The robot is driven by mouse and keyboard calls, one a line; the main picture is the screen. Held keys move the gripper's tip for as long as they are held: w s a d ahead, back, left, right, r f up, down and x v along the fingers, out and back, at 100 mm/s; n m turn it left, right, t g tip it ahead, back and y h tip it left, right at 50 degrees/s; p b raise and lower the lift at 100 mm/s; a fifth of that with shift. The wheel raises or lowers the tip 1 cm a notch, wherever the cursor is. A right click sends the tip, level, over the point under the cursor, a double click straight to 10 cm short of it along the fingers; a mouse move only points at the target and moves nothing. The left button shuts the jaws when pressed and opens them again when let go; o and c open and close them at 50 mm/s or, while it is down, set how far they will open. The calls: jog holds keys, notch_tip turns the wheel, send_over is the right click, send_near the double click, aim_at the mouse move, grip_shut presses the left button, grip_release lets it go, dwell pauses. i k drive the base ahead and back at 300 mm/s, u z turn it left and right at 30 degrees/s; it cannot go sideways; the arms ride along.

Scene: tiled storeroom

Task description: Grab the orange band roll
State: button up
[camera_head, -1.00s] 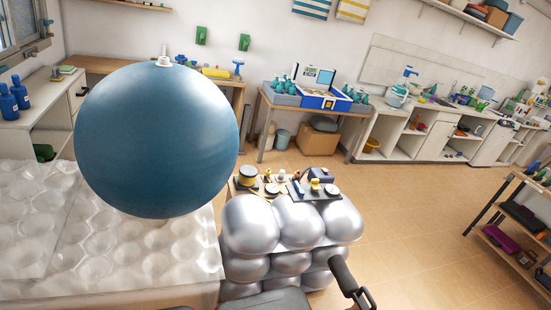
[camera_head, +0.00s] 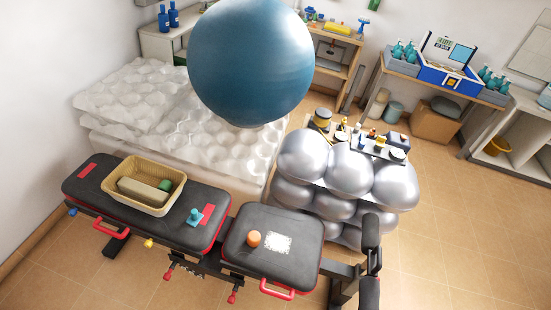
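A small orange roll (camera_head: 254,239), which looks like the orange band roll, stands on the right-hand black pad (camera_head: 262,266) of a weight bench, near the pad's left side. A white patterned patch (camera_head: 278,244) lies just right of it, apart from it. Nothing covers the roll from this view. My gripper does not show in the frame, so its opening and its place relative to the roll cannot be seen.
The longer bench pad (camera_head: 85,190) holds a wicker basket (camera_head: 112,200) and a teal object (camera_head: 195,216). Black foam rollers (camera_head: 370,232) rise at the bench's right end. Behind stand silver balls (camera_head: 350,172) and a large blue ball (camera_head: 250,60). Floor is clear at lower right.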

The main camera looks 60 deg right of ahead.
aim_at(254, 236)
jog(key=z, duration=0.05)
jog(key=k, duration=0.3)
jog(key=z, duration=1)
jog(key=i, duration=0.5)
